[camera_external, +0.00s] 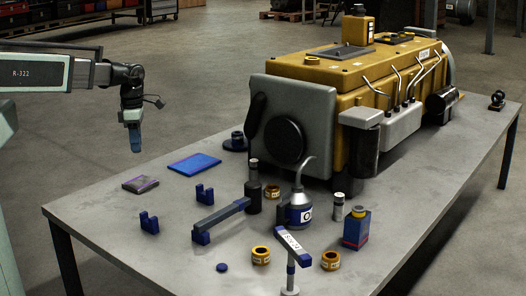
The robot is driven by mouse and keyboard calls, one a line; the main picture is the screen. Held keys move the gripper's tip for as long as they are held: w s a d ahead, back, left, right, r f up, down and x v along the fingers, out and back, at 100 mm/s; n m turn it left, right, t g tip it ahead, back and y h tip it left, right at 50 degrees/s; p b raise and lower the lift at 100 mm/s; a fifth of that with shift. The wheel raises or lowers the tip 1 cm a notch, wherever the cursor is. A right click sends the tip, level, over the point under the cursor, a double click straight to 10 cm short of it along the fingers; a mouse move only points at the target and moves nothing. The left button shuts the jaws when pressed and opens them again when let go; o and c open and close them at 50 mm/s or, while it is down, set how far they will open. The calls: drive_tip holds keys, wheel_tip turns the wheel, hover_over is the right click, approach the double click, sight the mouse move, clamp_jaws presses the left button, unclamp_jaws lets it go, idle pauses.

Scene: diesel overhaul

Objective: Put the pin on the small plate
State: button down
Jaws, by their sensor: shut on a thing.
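My gripper (135,146) points down in the air over the left end of the grey table (330,255). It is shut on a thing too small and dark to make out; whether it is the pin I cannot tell. A flat blue plate (194,164) lies on the table to the right of my gripper and a little lower in the picture. It looks bare, and it may be the small plate. A small dark blue disc (222,267) lies near the front. No pin shows clearly elsewhere.
A yellow engine (310,75) fills the table's back. Blue V-blocks (149,222), a grey bar (222,215), an oil can (299,211), yellow rings (261,255) and a blue box (356,230) crowd the front. A grey-purple packet (140,184) lies left of the blue plate.

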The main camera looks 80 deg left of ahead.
sight(140, 182)
drive_tip(key=shift+f, duration=4.9)
drive_tip(key=shift+f, duration=0.1)
drive_tip(key=c, duration=0.8)
unclamp_jaws()
drive_tip(key=shift+c, duration=0.2)
wheel_tip(140, 182, up, 12)
drive_tip(key=shift+r, duration=0.1)
